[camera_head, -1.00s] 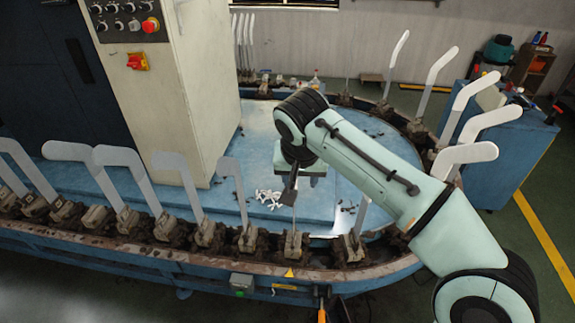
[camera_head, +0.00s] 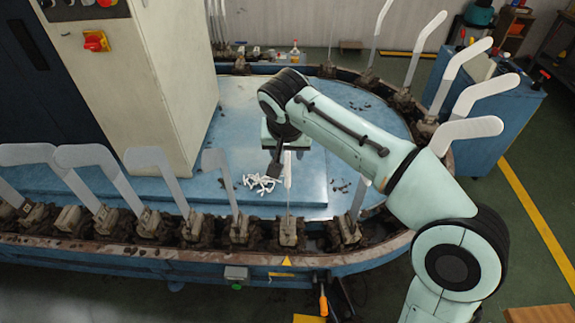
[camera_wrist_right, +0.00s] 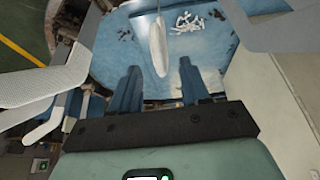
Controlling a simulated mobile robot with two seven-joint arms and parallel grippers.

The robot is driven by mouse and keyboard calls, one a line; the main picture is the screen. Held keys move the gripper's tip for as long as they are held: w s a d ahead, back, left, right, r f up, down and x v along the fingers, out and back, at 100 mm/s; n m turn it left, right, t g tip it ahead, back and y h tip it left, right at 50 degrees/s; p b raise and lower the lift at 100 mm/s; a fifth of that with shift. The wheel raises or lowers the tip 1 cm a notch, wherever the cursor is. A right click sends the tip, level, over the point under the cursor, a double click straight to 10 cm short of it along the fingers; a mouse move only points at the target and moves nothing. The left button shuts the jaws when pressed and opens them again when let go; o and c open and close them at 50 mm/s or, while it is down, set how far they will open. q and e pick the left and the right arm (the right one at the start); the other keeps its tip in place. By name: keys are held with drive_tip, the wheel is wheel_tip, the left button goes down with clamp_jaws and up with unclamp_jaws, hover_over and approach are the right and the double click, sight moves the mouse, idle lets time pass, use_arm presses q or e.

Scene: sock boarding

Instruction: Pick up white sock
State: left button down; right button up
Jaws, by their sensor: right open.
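A small heap of thin white pieces (camera_head: 260,183) lies on the blue platform (camera_head: 325,150); it also shows in the right wrist view (camera_wrist_right: 188,22). I cannot tell whether it is socks. An upright flat board with a white, sock-like upper part (camera_head: 288,170) stands in the front row, seen edge-on. In the right wrist view this white upper part (camera_wrist_right: 158,48) lies between and beyond my fingers. My right gripper (camera_head: 275,168) is beside the board's top, above the platform. Its two fingers (camera_wrist_right: 158,78) are apart, with nothing clamped. My left gripper is out of view.
Several pale upright boards, such as one at the left (camera_head: 85,165), line the rail. More stand along the right curve (camera_head: 470,130). A cream machine cabinet (camera_head: 170,85) rises at the left. A blue cabinet (camera_head: 490,105) stands at right.

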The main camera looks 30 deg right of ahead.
drive_tip(key=x, duration=0.5)
drive_tip(key=shift+w, duration=0.1)
drive_tip(key=shift+r, duration=0.1)
drive_tip(key=c, duration=0.8)
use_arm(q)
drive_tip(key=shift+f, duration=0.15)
